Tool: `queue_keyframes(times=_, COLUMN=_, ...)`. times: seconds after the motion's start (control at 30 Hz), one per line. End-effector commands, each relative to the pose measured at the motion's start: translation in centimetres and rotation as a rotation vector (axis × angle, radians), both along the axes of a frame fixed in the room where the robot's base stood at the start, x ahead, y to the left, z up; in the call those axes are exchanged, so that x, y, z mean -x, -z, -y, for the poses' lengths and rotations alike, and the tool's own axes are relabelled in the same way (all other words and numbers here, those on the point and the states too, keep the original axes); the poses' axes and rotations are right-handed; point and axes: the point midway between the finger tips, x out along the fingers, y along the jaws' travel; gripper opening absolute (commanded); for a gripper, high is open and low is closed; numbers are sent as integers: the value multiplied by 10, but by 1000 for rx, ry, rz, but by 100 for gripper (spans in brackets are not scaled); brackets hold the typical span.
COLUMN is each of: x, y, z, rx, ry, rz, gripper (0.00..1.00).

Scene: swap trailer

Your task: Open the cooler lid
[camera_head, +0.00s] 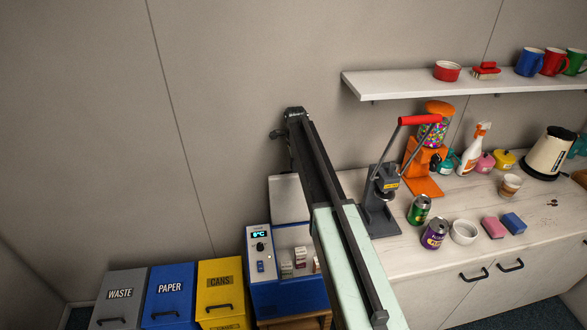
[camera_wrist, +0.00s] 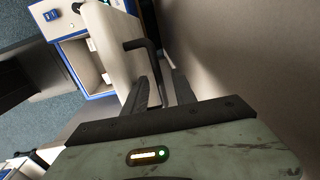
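The cooler (camera_head: 262,291) is a blue box with a white top panel and a lit display, left of the counter. Its pale lid (camera_head: 288,198) stands raised at the back, and small white cartons (camera_head: 300,256) show inside. In the wrist view the cooler (camera_wrist: 65,25) is at the upper left, with the lid (camera_wrist: 108,45) standing up and a dark bent handle (camera_wrist: 147,55) on it. My gripper (camera_wrist: 163,88) has its fingers apart, with the handle's lower end close to or between the tips; contact is unclear. In the head view my arm partly hides the cooler's right side.
Waste (camera_head: 119,302), paper (camera_head: 170,295) and yellow cans (camera_head: 221,285) bins stand left of the cooler. The counter (camera_head: 400,255) at right holds a can press (camera_head: 380,205), cans and other items. A shelf (camera_head: 400,84) hangs above. The wall is close behind the lid.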

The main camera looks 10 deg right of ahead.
Motion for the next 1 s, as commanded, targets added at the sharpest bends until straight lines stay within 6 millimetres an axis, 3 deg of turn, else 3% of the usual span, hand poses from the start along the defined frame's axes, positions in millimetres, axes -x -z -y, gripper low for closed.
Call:
queue_keyframes(times=0.03, x=1, y=-15, z=0, rx=0, ry=0, rz=0, gripper=33)
queue_keyframes(times=0.2, x=3, y=-47, z=0, rx=1, ry=0, rz=0, gripper=33)
queue_keyframes(times=0.37, x=4, y=-68, z=0, rx=1, ry=-1, rz=0, gripper=33)
queue_keyframes(times=0.83, x=5, y=-66, z=-1, rx=1, ry=-4, rz=0, gripper=33)
queue_keyframes(times=0.93, x=25, y=-60, z=-2, rx=6, ry=-68, rz=-4, gripper=33)
queue_keyframes(times=1.0, x=56, y=-52, z=-3, rx=12, ry=-186, rz=-9, gripper=33)
